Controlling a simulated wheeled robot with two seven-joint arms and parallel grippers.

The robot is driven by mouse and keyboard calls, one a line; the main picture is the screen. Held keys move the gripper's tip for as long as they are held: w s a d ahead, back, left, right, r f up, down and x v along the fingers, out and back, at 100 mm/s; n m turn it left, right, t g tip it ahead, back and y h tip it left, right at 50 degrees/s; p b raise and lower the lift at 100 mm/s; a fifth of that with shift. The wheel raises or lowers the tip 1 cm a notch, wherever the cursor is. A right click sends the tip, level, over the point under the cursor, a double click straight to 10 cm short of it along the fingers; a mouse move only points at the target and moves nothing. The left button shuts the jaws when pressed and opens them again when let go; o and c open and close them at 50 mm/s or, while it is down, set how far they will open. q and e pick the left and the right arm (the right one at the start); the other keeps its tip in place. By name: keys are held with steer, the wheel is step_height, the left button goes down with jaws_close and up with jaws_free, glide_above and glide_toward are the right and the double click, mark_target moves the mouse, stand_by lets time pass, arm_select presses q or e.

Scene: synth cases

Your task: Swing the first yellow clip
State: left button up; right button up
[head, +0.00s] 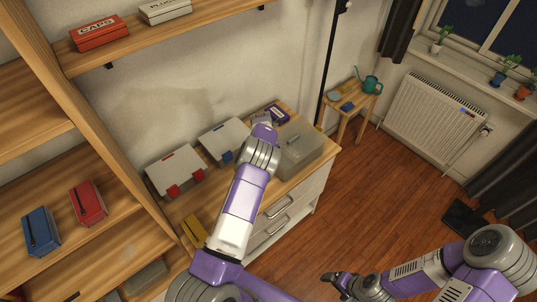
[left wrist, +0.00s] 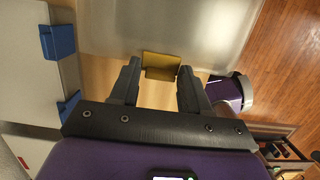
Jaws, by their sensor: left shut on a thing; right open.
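A grey translucent case (head: 300,148) lies shut on the wooden top of the white drawer cabinet, and its lid (left wrist: 150,22) fills the top of the left wrist view. A yellow clip (left wrist: 161,66) sits at the case's near edge. My left gripper (left wrist: 158,76) has its two dark fingers on either side of this clip, shut on it. In the head view my left arm (head: 240,205) reaches over the cabinet and hides the clip. No second yellow clip can be made out. My right gripper (head: 338,285) is open and empty above the floor, away from the cabinet.
A white case with blue clips (head: 224,138) and one with red clips (head: 172,168) stand left of the grey case. A yellow box (head: 194,231) lies nearer on the cabinet. Wooden shelves (head: 110,170) rise at left.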

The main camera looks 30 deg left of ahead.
stand_by(0.4)
arm_select(q)
steer(key=o, duration=0.8)
steer(key=shift+s+a+r+b, duration=0.1)
steer(key=shift+s+r+b, duration=0.1)
steer(key=shift+r, duration=1.05)
steer(key=shift+s+a+r+b, duration=0.1)
steer(key=shift+s+r, duration=0.05)
steer(key=shift+r, duration=1.1)
steer(key=shift+s+r+b, duration=0.15)
steer(key=shift+s+r, duration=0.05)
steer(key=shift+r, duration=1.05)
